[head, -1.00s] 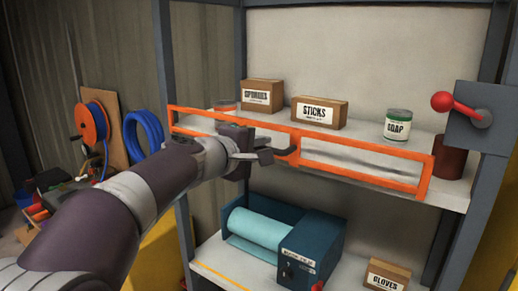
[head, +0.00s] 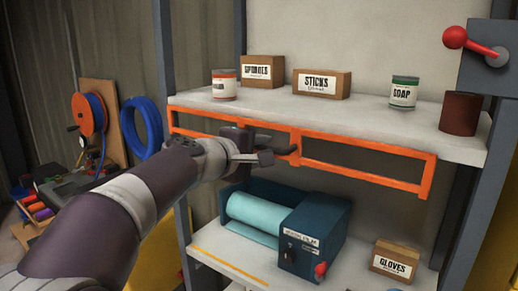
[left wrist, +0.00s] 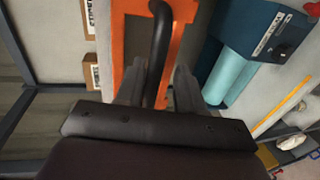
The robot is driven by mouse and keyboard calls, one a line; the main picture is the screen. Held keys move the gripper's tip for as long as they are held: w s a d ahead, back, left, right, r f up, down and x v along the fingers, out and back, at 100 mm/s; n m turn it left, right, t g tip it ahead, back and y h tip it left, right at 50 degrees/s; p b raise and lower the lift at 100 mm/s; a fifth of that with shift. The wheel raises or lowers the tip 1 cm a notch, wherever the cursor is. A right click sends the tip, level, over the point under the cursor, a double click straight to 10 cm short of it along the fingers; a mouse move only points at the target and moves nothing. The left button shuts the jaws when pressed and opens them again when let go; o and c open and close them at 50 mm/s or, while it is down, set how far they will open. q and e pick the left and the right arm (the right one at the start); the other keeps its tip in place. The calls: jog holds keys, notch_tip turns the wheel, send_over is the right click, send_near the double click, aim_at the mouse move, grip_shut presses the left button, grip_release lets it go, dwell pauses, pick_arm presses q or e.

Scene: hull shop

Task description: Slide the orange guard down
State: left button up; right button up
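The orange guard (head: 365,177) is a long open frame hanging along the front of the upper shelf, its upper rail just under the shelf's front edge. A dark bow handle (left wrist: 158,45) stands out from its middle post. My left gripper (head: 262,157) is at this handle, below the shelf edge. In the left wrist view the handle runs between the two fingers (left wrist: 160,85), which are drawn in close on either side of it; the exact contact is hard to see. My right gripper is not in view.
The upper shelf (head: 300,112) carries a sponges box (head: 262,71), a sticks box (head: 321,84), a soap can (head: 403,93) and a brown cup (head: 460,113). Below stand a blue roller machine (head: 318,232) and a gloves box (head: 395,262). A red-knobbed lever (head: 456,38) is at upper right.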

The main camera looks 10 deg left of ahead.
pick_arm(q)
jog(key=b+v, duration=0.3)
jog(key=v, duration=0.9)
jog(key=shift+s, duration=0.3)
jog(key=shift+a+r, duration=0.1)
jog(key=s+a+f+m+g+y, duration=0.1)
jog(key=a+f+m+g+y, duration=0.15)
jog(key=f, duration=0.95)
jog(key=a+f+m+g+y, duration=0.2)
jog(key=f+m+g, duration=0.15)
jog(key=f, duration=0.85)
jog(key=s+d+f+m+g, duration=0.3)
jog(key=s+f, duration=0.3)
jog(key=f, duration=0.4)
jog(key=s+d+f+m+g, duration=0.3)
jog(key=s+f, duration=0.4)
jog(key=f, duration=0.3)
jog(key=shift+s+f+m+g+y, duration=0.25)
jog(key=shift+m+g+y, duration=0.3)
jog(key=shift+m, duration=0.55)
